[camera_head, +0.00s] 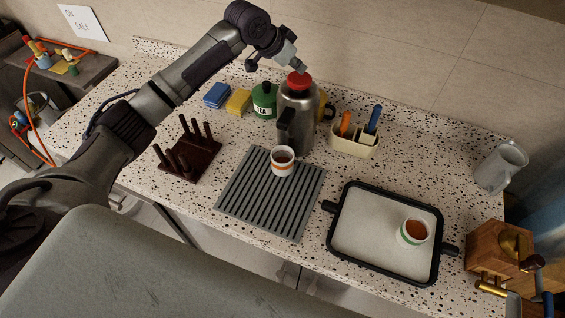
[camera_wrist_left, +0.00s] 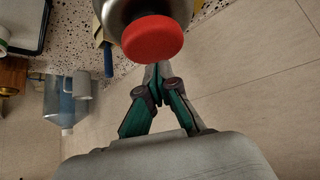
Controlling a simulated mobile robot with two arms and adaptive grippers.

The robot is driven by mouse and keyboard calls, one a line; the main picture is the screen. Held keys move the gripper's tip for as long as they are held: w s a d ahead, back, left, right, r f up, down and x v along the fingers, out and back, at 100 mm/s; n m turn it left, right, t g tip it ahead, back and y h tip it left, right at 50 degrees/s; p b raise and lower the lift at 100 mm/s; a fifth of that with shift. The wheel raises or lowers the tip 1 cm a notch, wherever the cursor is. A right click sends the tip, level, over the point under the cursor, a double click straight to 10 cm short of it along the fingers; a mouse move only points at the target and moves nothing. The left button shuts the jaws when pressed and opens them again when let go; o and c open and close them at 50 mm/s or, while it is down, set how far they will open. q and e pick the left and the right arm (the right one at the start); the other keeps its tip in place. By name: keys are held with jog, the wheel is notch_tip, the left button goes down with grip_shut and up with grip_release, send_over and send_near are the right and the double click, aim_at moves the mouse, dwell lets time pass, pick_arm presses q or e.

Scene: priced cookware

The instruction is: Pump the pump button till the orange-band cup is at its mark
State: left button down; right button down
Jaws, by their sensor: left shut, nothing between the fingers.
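The red pump button (camera_head: 299,80) tops a tall metal pump flask (camera_head: 298,110) at the back of the counter. It also shows large in the left wrist view (camera_wrist_left: 152,38). My left gripper (camera_head: 300,68) is shut and empty, its tips right by the button; I cannot tell whether they touch it. The orange-band cup (camera_head: 282,163) stands upright on the grey ribbed mat (camera_head: 259,211) in front of the flask, with dark liquid inside. Its mark cannot be made out. My right gripper is not in view.
A black-rimmed tray (camera_head: 384,265) holds a green-band cup (camera_head: 413,232). A dark peg rack (camera_head: 188,155) stands left, a cream caddy (camera_head: 354,142) right of the flask. A green tea tin (camera_head: 264,103) and sponges (camera_head: 238,103) sit left of the flask. A grey pitcher (camera_head: 501,168) stands far right.

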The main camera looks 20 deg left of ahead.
aim_at(300, 77)
pick_arm(q)
jog(key=shift+f+b, duration=0.5)
jog(key=shift+f, duration=1.1)
jog(key=shift+r, duration=0.2)
jog(key=shift+r+p, duration=0.7)
jog(key=shift+r, duration=0.8)
jog(key=shift+f, duration=0.2)
